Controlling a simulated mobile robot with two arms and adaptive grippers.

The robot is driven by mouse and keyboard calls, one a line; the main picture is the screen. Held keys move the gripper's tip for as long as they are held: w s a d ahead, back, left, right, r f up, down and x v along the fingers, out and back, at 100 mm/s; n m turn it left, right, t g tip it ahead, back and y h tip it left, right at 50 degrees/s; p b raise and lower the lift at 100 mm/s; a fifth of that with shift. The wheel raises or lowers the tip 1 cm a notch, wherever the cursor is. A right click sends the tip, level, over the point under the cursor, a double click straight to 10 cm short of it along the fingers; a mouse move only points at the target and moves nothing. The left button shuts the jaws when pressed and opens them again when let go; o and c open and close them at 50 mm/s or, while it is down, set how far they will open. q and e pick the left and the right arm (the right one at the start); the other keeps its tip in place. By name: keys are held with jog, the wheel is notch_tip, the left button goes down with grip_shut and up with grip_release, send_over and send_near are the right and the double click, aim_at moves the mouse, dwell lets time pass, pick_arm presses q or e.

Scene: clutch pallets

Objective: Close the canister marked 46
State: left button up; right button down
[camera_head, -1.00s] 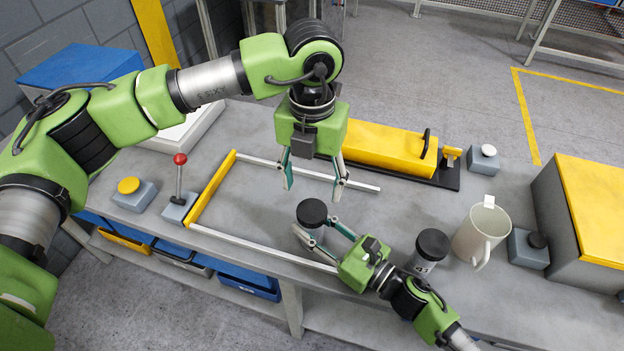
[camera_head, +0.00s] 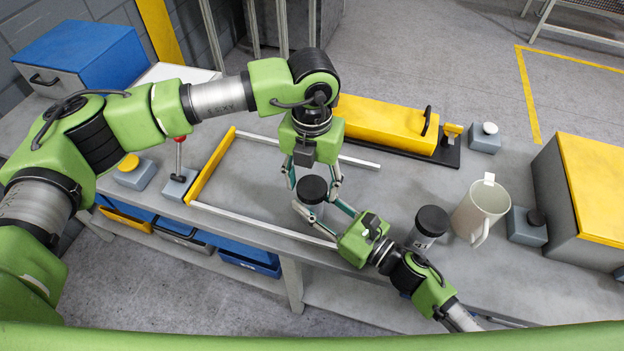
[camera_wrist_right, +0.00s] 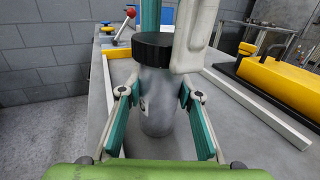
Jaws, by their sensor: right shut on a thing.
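A grey canister with a black lid (camera_head: 312,189) stands on the table near its front edge. In the right wrist view the grey body (camera_wrist_right: 158,105) shows under the lid (camera_wrist_right: 153,47); its marking is turned aside and unreadable. My right gripper (camera_head: 318,212) is shut on the canister's body, with one finger on each side. My left gripper (camera_head: 313,187) points down from above, open, its fingers on either side of the lid; whether they touch it I cannot tell. A second black-lidded canister (camera_head: 423,240) stands to the right, its small marking not clearly readable.
A yellow block (camera_head: 385,125) lies behind. A yellow-and-white frame (camera_head: 212,165) and a red-knobbed lever (camera_head: 179,165) are on the left.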

pick_arm(q)
jog(key=c, duration=0.7)
jog(key=m, duration=0.5)
jog(key=shift+m, duration=0.4)
jog(key=shift+c, duration=0.2)
jog(key=m, duration=0.5)
jog(key=o, duration=1.2)
jog(key=shift+r, duration=2.25)
